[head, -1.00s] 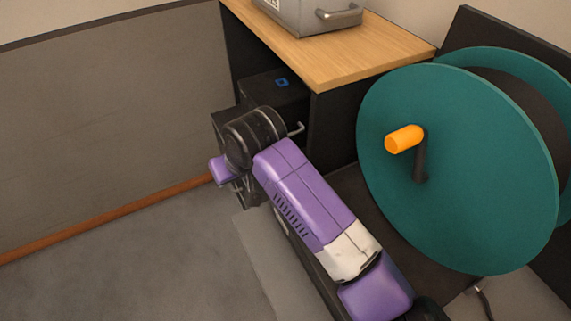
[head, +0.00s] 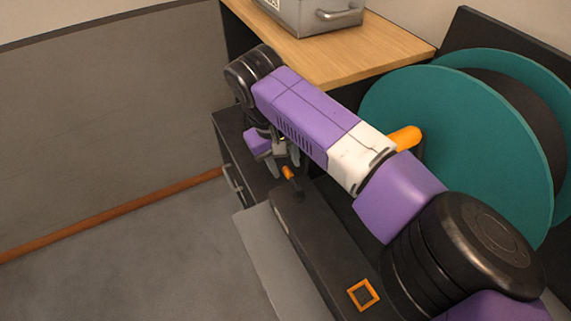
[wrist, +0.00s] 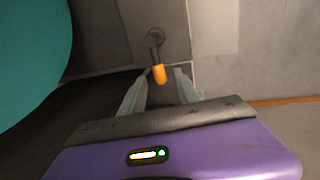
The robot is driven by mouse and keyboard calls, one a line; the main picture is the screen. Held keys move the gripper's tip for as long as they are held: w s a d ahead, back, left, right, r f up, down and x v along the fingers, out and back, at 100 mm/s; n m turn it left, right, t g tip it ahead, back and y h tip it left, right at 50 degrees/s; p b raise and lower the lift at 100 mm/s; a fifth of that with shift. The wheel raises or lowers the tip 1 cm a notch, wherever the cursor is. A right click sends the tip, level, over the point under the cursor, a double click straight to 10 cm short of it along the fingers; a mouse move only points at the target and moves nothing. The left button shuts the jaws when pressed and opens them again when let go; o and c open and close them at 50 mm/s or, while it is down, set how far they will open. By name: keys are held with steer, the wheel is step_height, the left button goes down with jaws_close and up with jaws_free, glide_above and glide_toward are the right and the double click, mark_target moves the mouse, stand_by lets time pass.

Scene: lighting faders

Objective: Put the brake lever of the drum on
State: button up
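The brake lever is a short dark lever with an orange grip (head: 288,173), on the end of a long dark housing (head: 325,240) in front of the drum. It also shows in the wrist view (wrist: 159,75), its grip at the gap between my fingertips. My gripper (head: 287,160) is open just above the grip in the head view; both fingers also show in the wrist view (wrist: 160,80), apart. I cannot tell whether they touch the grip. The teal drum (head: 480,150) stands at the right, partly behind my arm.
The drum's orange crank handle (head: 408,137) sticks out close behind my arm. A wooden top (head: 330,50) carries a grey metal box (head: 315,15). A dark cabinet with a handle (head: 233,185) stands left of my gripper. The floor (head: 140,250) at the left is clear.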

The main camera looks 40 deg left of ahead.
steer(key=shift+w+f, duration=0.15)
steer(key=shift+f, duration=0.75)
jaws_close()
